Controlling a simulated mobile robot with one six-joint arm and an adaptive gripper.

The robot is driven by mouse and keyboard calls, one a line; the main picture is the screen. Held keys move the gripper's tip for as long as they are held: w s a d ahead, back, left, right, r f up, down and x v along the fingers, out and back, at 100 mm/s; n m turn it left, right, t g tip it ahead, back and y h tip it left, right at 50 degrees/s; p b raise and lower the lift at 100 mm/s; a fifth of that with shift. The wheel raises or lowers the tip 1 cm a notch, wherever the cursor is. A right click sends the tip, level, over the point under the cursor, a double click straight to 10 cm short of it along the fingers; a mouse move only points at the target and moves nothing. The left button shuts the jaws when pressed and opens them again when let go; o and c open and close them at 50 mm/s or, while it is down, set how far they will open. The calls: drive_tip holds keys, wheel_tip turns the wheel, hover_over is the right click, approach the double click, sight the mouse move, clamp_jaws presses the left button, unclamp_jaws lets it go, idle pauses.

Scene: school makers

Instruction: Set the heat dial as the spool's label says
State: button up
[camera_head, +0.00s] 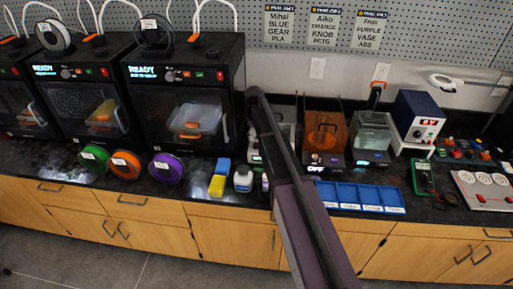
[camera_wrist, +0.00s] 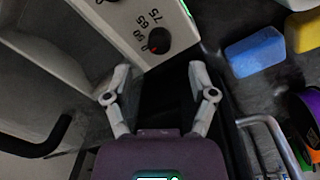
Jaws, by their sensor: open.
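In the wrist view a round black heat dial (camera_wrist: 157,40) with a red mark sits on a pale panel (camera_wrist: 120,30). The numbers 50, 65 and 75 are printed beside it. The red mark is at the dial's lower left, nearest the 50. My gripper (camera_wrist: 158,72) is open and empty, its two fingertips apart just short of the dial. In the head view green (camera_head: 93,159), orange (camera_head: 125,165) and purple (camera_head: 167,167) spools stand at the counter front. Their white labels are too small to read. My arm partly hides the pale device (camera_head: 285,135).
Printers (camera_head: 185,95) stand at the left, with a white spool (camera_head: 52,35) and a black spool (camera_head: 153,33) on top. A blue block (camera_wrist: 254,49) and a yellow block (camera_wrist: 304,31) lie right of my gripper. A blue tray (camera_head: 360,197) lies at the counter front.

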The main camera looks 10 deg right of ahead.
sight(256, 144)
drive_tip(key=shift+d+f+b, duration=0.1)
drive_tip(key=shift+f+b, duration=2.15)
drive_tip(key=shift+f, duration=0.3)
clamp_jaws()
